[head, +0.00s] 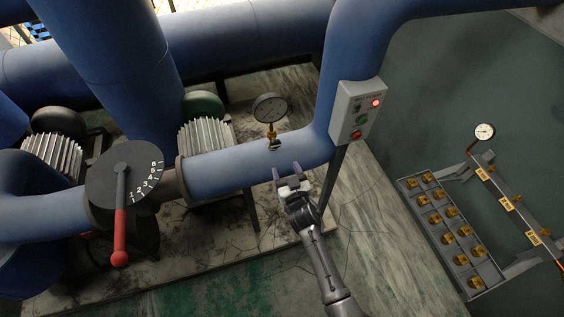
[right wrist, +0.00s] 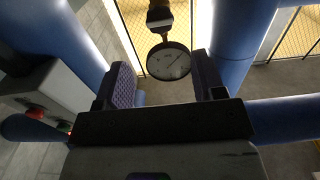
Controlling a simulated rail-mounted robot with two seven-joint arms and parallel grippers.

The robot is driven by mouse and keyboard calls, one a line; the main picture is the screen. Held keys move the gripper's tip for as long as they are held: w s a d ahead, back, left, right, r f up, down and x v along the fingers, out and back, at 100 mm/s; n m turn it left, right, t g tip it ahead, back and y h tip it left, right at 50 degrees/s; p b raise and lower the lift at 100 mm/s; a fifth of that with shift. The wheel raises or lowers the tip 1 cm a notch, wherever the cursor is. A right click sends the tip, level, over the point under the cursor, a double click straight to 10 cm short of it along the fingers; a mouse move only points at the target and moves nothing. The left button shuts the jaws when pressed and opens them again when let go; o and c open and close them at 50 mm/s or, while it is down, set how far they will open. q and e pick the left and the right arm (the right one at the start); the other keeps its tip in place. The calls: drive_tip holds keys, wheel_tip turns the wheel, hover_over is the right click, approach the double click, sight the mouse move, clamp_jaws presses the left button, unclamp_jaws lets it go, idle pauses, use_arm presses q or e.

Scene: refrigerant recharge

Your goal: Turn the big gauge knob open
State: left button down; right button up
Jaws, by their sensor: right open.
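A round pressure gauge (head: 270,107) with a dark rim and pale face stands on a brass stem (head: 272,133) on the blue pipe. A small fitting (head: 274,145) sits at the foot of the stem; I cannot tell its exact shape. My right gripper (head: 287,172) is open and empty, in front of the pipe and below the gauge in the head view. In the right wrist view the gauge (right wrist: 168,62) appears between the two purple-padded fingers, beyond them and apart from them. My left gripper is not in view.
A control box (head: 355,112) with a red light stands right of the gauge. A black dial with a red-handled lever (head: 120,225) is on the pipe at left. A grey rack with brass fittings (head: 408,190) and a smaller gauge (head: 485,131) are at right. Floor between is clear.

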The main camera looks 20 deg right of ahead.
sight(276, 146)
drive_tip(key=w+b, duration=0.1)
drive_tip(key=w, duration=0.2)
drive_tip(key=w+b, duration=0.2)
drive_tip(key=w, duration=0.1)
drive_tip(key=w+b, duration=0.1)
drive_tip(key=w, duration=0.2)
drive_tip(key=shift+d+f+b, duration=0.1)
drive_tip(key=shift+d+b, duration=0.2)
drive_tip(key=shift+b, duration=0.1)
drive_tip(key=shift+w, duration=0.1)
drive_tip(key=shift+c, duration=0.4)
drive_tip(key=c, duration=0.8)
drive_tip(key=n, duration=0.4)
drive_tip(key=shift+n, duration=0.3)
drive_tip(key=n, duration=0.4)
